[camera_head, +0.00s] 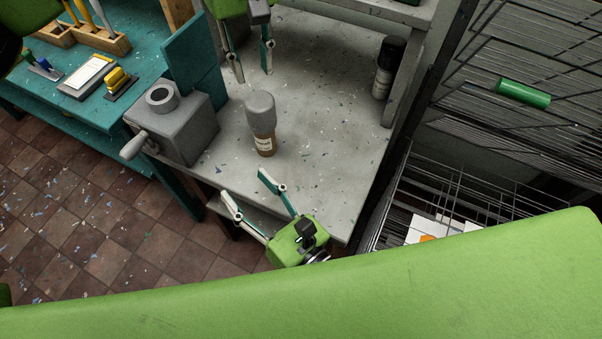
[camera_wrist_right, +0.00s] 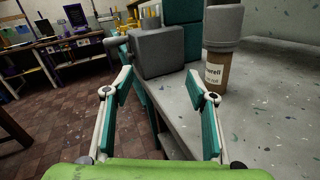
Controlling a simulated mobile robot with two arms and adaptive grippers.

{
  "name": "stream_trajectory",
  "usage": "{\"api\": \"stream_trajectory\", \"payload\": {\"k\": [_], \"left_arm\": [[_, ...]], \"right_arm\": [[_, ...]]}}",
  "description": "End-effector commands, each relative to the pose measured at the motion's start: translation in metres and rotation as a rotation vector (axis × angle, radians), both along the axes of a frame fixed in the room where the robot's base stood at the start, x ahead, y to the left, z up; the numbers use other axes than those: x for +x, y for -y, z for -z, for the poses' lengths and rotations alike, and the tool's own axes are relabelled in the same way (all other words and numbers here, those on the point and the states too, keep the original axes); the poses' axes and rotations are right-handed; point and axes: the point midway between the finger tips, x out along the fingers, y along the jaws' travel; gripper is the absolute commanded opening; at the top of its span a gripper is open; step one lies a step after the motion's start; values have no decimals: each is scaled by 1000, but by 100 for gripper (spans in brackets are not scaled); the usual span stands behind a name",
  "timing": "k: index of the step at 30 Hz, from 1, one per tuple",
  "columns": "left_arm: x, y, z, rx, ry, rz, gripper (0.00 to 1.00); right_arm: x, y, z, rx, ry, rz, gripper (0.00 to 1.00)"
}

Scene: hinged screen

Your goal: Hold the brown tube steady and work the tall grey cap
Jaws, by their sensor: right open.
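The brown tube (camera_head: 264,146) stands upright on the grey tabletop with a pale label. The tall grey cap (camera_head: 260,107) sits on its top. My left gripper (camera_head: 252,77) is open and empty above the table, beyond the tube. My right gripper (camera_head: 246,194) is open and empty at the table's front edge, nearer than the tube. Its spread fingers also show in the right wrist view (camera_wrist_right: 159,92). Neither gripper touches the tube or cap.
A grey block-shaped machine with a crank (camera_head: 180,125) stands left of the tube. A dark bottle (camera_head: 385,70) stands at the table's back right. A teal bench (camera_head: 120,112) with tools lies left. A wire rack (camera_head: 480,190) stands right. The tabletop right of the tube is clear.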

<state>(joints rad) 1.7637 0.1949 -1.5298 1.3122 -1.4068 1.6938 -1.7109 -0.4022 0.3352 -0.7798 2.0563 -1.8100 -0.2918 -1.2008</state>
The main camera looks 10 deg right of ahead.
Motion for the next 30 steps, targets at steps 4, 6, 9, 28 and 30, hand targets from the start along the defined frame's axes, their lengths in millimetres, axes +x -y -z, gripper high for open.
{"api": "stream_trajectory", "payload": {"k": [4, 6, 9, 28, 30], "left_arm": [[0, 0, 0, 0, 0, 1, 28], [0, 0, 0, 0, 0, 1, 28], [0, 0, 0, 0, 0, 0, 28], [0, 0, 0, 0, 0, 0, 28], [0, 0, 0, 0, 0, 0, 28]], "right_arm": [[14, 54, 16, -108, 46, 42, 52], [20, 73, 20, -137, 56, 58, 52], [27, 92, 24, -163, 67, 75, 52], [101, 70, 25, -174, 72, 90, 52], [111, 65, 25, -173, 72, 90, 52]]}}
